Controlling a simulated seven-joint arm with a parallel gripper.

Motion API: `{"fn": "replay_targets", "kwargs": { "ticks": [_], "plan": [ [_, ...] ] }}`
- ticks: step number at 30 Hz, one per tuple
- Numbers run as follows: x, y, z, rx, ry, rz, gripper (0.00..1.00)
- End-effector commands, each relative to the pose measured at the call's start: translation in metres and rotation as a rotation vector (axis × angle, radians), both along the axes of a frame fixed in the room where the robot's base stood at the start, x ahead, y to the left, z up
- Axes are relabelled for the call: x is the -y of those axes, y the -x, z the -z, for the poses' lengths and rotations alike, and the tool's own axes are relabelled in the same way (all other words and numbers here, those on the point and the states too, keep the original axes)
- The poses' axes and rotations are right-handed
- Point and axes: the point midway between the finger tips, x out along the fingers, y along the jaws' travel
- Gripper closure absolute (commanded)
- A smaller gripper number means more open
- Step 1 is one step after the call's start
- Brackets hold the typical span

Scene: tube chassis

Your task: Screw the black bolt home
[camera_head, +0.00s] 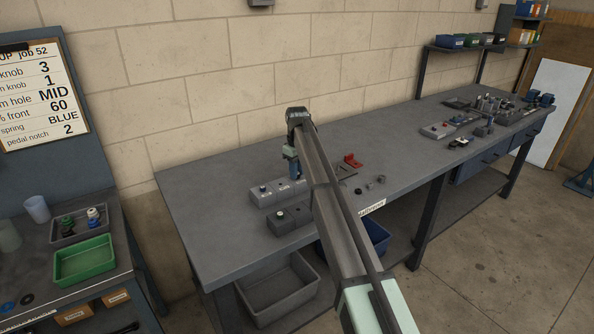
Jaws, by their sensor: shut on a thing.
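My gripper (295,172) points down at the right end of a light grey block (262,199) on the workbench. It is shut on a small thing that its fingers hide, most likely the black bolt. I cannot make out the bolt itself or how deep it sits. The block has several round fittings along its top. A darker grey block (283,228) with a pale knob on top lies just in front of it.
Right of my arm lie a red bracket (352,161) and small dark rings (370,186). More fixtures (438,130) stand farther right on the bench (215,220). The bench left of the blocks is clear. A side table at left holds a green tray (84,261).

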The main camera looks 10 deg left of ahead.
Motion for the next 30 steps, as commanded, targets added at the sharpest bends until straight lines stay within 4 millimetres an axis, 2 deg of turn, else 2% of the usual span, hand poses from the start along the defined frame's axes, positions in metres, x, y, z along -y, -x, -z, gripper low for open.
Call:
{"fn": "replay_targets", "kwargs": {
  "ticks": [6, 19, 30],
  "plan": [
    [0.0001, -0.0004, 0.0006, 0.001, 0.001, 0.143, 1.00],
    [0.0003, -0.0004, 0.0009, 0.001, 0.001, 0.194, 1.00],
    [0.0003, -0.0005, 0.0015, 0.001, 0.001, 0.540, 1.00]
  ]
}}
